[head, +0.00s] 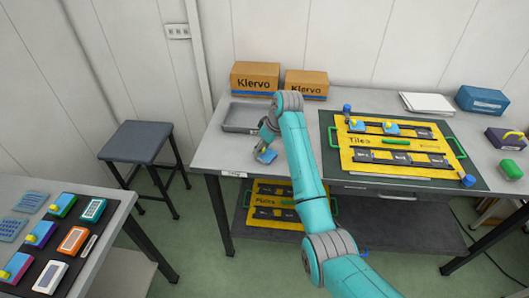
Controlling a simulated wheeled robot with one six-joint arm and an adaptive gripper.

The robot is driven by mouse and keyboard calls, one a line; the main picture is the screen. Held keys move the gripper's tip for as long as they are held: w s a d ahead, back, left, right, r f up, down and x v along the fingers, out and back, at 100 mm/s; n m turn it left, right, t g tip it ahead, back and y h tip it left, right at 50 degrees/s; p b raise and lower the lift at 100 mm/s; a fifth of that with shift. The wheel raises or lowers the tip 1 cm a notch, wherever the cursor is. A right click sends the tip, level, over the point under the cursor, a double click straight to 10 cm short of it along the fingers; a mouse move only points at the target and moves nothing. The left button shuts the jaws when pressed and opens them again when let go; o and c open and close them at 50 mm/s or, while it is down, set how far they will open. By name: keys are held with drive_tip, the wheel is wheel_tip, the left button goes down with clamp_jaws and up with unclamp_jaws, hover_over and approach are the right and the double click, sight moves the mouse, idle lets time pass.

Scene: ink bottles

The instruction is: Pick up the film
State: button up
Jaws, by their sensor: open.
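I cannot tell for sure which thing is the film. My gripper (266,146) is small in the head view, above the left part of the far table, and its jaws are open. A small blue piece (266,156) shows right at its fingertips, near the table's front edge. I cannot tell whether it touches the fingers or lies on the table. My arm covers part of the table to the right of the gripper.
A grey tray (240,118) and two Klervo boxes (255,79) stand behind the gripper. A yellow board (400,141) with blue pieces lies on a dark mat at right. A stool (140,141) and a table (105,262) with coloured devices are at left.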

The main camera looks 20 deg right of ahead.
drive_tip(key=c, duration=0.8)
drive_tip(key=shift+o, duration=0.2)
